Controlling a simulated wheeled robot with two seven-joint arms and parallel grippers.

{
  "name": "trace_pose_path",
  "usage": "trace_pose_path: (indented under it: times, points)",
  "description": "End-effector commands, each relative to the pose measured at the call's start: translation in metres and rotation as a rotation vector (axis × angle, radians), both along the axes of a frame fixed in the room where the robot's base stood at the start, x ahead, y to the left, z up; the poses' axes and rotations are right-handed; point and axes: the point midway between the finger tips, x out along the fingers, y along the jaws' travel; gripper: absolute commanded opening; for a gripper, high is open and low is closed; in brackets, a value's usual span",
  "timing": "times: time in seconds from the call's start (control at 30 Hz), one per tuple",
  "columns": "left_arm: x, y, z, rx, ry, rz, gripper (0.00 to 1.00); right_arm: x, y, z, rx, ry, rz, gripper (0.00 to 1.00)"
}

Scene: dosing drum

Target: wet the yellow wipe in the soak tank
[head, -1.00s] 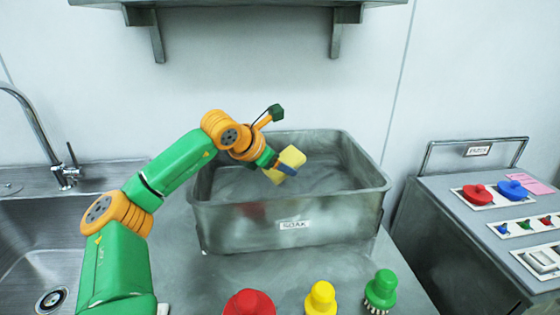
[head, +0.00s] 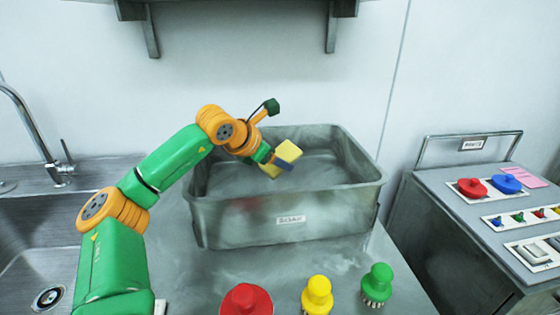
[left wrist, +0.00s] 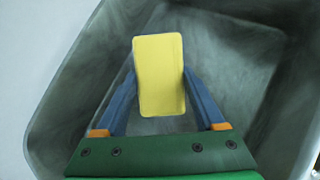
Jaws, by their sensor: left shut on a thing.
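The yellow wipe (head: 290,151) is a small flat yellow block. It is held over the grey metal soak tank (head: 235,220), which has a SOAK label on its front. My left gripper (head: 283,160) is shut on the wipe; its blue fingers clasp both sides in the left wrist view, where the wipe (left wrist: 158,75) stands between them. The wipe appears inside the tank's opening, around rim height. I cannot tell whether it touches any liquid. The tank's inside walls (left wrist: 240,60) fill the left wrist view. My right gripper is not in view.
Red (head: 245,300), yellow (head: 317,295) and green (head: 377,285) brushes stand in front of the tank. A sink with a tap (head: 60,170) is at the left. A control panel cabinet (head: 440,230) is at the right, and a shelf (head: 240,8) hangs above.

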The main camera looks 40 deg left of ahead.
Motion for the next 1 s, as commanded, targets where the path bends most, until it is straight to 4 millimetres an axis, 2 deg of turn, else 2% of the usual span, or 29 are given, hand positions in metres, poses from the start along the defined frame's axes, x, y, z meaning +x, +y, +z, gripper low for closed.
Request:
trace_pose_path:
  times: [0.03,0.8,1.0]
  points:
    - [0.0,0.0,0.012,0.0,0.0,0.0,0.27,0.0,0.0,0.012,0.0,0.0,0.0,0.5]
    - [0.0,0.0,0.098,0.001,0.001,0.001,0.27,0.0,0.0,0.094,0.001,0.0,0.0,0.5]
    - [0.0,0.0,0.097,0.0,0.001,0.0,0.27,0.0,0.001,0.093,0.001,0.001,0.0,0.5]
